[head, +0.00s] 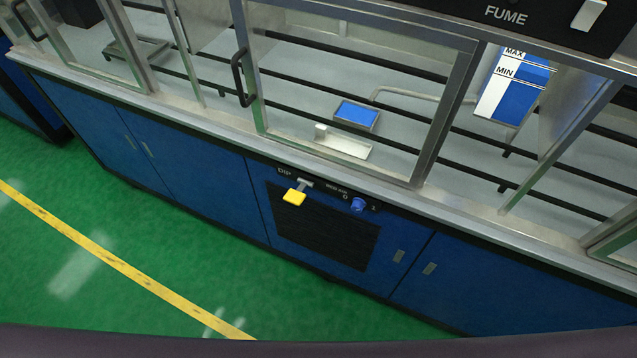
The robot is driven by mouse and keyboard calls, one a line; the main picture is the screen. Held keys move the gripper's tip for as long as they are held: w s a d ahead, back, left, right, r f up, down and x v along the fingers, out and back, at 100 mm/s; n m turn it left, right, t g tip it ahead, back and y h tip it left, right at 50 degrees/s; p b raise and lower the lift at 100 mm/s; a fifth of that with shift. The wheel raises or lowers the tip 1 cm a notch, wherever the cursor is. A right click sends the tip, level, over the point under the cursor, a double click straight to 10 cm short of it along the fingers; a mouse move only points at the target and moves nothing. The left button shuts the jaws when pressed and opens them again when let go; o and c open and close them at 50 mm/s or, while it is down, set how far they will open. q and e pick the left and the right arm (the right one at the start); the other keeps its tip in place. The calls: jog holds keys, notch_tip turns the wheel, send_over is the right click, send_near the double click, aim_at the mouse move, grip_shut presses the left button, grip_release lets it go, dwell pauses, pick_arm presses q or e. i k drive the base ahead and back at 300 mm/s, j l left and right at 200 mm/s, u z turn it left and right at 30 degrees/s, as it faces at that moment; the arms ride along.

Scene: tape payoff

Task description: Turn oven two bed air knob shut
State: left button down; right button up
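A small blue round knob (358,204) is on the front panel of the blue cabinet, between the marks 0 and 1. A short line of lettering beside it is too small to read surely, and I cannot tell which mark the knob points at. No label showing an oven number is readable. Neither of my grippers is in view.
Left of the knob, a yellow-ended lever (294,198) sticks out under the label DIP. A dark vent grille (320,228) is below both. Above runs a grey ledge (200,124) with framed glass doors and a black door handle (242,78). The green floor (90,250) in front is clear.

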aim_at(357, 205)
jog(key=k+j, duration=0.15)
jog(key=j, duration=0.2)
jog(key=k+j+u, duration=0.15)
jog(key=j, duration=0.25)
jog(key=k+j, duration=0.15)
jog(key=j, duration=0.2)
jog(key=u, duration=0.05)
